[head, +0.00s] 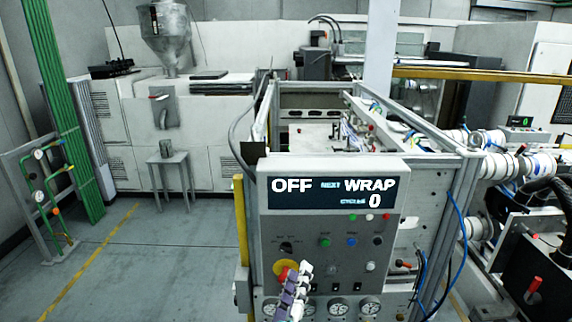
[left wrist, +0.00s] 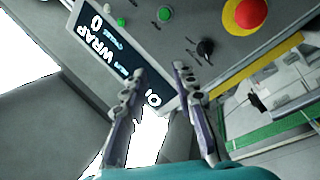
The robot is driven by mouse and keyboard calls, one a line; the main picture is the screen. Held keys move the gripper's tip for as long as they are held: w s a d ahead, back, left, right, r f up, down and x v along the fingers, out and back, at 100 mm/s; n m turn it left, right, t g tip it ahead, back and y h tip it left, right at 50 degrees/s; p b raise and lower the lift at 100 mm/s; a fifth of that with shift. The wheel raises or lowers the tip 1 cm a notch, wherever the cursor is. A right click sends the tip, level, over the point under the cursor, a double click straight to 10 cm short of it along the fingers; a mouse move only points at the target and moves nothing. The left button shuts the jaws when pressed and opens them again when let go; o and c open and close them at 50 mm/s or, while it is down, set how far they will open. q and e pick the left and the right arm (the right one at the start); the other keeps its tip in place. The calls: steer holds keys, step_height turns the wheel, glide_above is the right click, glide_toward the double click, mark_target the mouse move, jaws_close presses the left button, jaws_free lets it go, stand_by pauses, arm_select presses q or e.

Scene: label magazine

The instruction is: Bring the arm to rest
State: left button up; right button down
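My left gripper (head: 304,268) shows at the bottom of the head view, in front of the grey control panel (head: 305,232) and partly over the red button with a yellow ring (head: 279,268). In the left wrist view, the two fingers of the left gripper (left wrist: 153,82) stand apart with nothing between them. The panel fills the top of that view, with the red button (left wrist: 243,14) to the right of the fingers, apart from them. The panel display (head: 333,192) reads OFF, WRAP and 0. My right gripper is in neither view.
The framed machine (head: 430,195) stands behind the panel, with large label rolls (head: 505,166) at the right. Blue hoses (head: 462,225) hang beside the panel. A small stool (head: 167,160) and a green pipe stand (head: 40,195) are at the left. Floor between them is open.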

arm_select(q)
steer(key=s+a+f+m+g+b, duration=0.15)
steer(key=a+f+m+g, duration=0.25)
steer(key=f, duration=0.4)
steer(key=a+f+m+g+b, duration=0.2)
steer(key=a+f+m+g, duration=0.2)
steer(key=f, duration=0.4)
steer(key=s+a+f+g+y, duration=0.2)
steer(key=s+a+f, duration=0.1)
steer(key=a, duration=0.3)
steer(key=s+a+f+g+y+b, duration=0.1)
steer(key=s+a+f+g+y, duration=0.1)
steer(key=a+f, duration=0.3)
steer(key=shift+s+a+f+n+y, duration=0.3)
steer(key=shift+s+a+f+y, duration=0.25)
steer(key=shift+s, duration=0.25)
steer(key=shift+d+r, duration=0.1)
steer(key=shift+r, duration=0.05)
